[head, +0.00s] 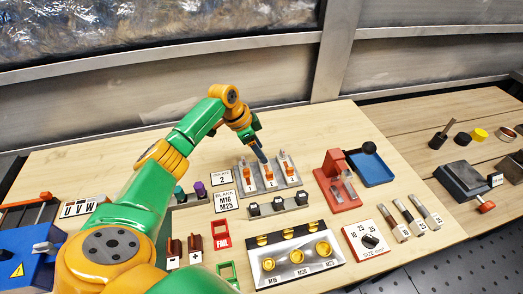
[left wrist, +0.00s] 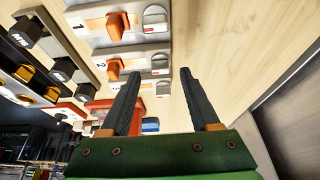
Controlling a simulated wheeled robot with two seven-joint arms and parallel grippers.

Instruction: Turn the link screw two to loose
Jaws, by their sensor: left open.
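A grey link panel (head: 270,185) carries three orange link screws in a row. Another orange screw (left wrist: 115,68) sits nearer the fingers there. My left gripper (head: 262,157) hangs over the panel, close above the middle screw. In the left wrist view its two dark fingers (left wrist: 159,73) are apart with nothing between them. Contact with a screw cannot be seen. My right gripper is not in view.
A rail of black clamps (head: 278,205) lies in front of the panel. A red stand (head: 337,185) and a blue tray (head: 374,168) are to the right. A grey plate with brass nuts (head: 297,258) lies nearer. Bare wood lies behind the panel.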

